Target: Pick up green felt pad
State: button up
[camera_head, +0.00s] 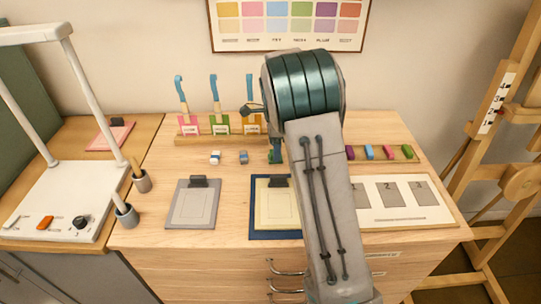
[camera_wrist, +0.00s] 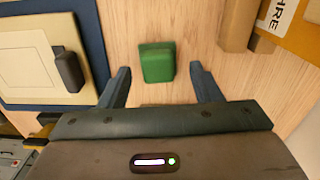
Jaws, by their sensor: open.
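The green felt pad (camera_wrist: 157,61) is a small green block with rounded edges, lying on the wooden table top in the wrist view. My gripper (camera_wrist: 160,72) is open, with one finger on the left of the pad and one on the right, and a gap shows on both sides. The pad is not held.
A cream clipped board on a navy mat (camera_wrist: 95,50) lies left of the pad. Two small blocks (camera_head: 215,158) (camera_head: 244,157) stand on the table. A wooden rail with blue-handled tools (camera_head: 223,137) runs behind. Several coloured pieces (camera_head: 388,152) sit at the right.

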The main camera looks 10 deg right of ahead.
jog(key=shift+f, duration=0.9)
jog(key=c, duration=1.1)
jog(key=shift+o, duration=0.2)
jog(key=shift+r, duration=0.15)
jog(key=shift+r, duration=0.6)
notch_tip(320, 180, up, 3)
jog(key=shift+f, duration=0.15)
jog(key=s+d+r+b, duration=0.2)
jog(key=s+d+r, duration=0.4)
jog(key=d, duration=0.3)
jog(key=shift+s+d+r, duration=0.15)
jog(key=shift+d+r, duration=0.25)
jog(key=shift+r, duration=0.05)
